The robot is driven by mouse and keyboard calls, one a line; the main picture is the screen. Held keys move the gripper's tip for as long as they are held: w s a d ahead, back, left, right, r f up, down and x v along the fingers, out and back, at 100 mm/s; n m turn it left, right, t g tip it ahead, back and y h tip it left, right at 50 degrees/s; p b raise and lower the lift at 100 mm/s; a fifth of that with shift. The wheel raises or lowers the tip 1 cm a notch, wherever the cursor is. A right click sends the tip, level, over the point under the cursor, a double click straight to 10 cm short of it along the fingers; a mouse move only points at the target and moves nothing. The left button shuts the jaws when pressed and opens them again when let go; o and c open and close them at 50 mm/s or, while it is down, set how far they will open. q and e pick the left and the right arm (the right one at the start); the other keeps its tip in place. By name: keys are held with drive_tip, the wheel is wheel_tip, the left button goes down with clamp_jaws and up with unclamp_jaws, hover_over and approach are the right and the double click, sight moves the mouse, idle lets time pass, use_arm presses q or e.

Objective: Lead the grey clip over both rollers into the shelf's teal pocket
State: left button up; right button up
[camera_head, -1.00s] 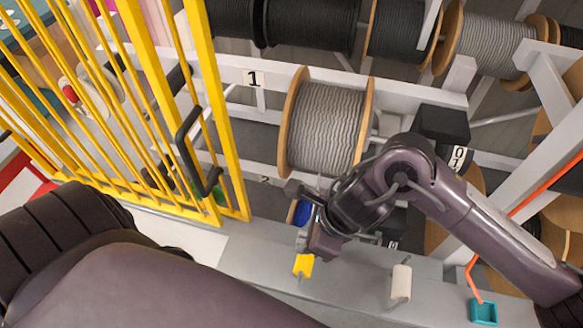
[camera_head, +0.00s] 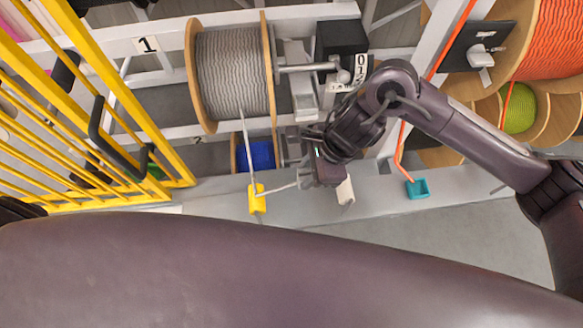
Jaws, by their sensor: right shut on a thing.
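The grey cable leaves the grey reel (camera_head: 232,72) and runs down to the yellow roller (camera_head: 257,198) on the shelf (camera_head: 225,190). From there it bends right to my right gripper (camera_head: 308,180). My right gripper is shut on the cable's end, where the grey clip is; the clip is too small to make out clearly. The gripper is between the yellow roller and the white roller (camera_head: 345,192), close to the white one and partly over it. The teal pocket (camera_head: 418,188) is farther right on the shelf. My left gripper is out of view.
An orange cable (camera_head: 400,150) comes down to the teal pocket. A yellow gate (camera_head: 130,110) stands at the left. A blue reel (camera_head: 258,155) sits low behind the shelf. A black box (camera_head: 340,38) is above my right gripper. An orange reel (camera_head: 552,40) is at the upper right.

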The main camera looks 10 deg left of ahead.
drive_tip(key=w+d+b, duration=0.2)
drive_tip(key=d, duration=0.6)
drive_tip(key=w+d+b, duration=0.2)
drive_tip(key=w+d, duration=0.1)
drive_tip(key=d, duration=0.6)
drive_tip(key=shift+w+b, duration=0.3)
drive_tip(key=shift+b, duration=0.1)
drive_tip(key=shift+d, duration=0.1)
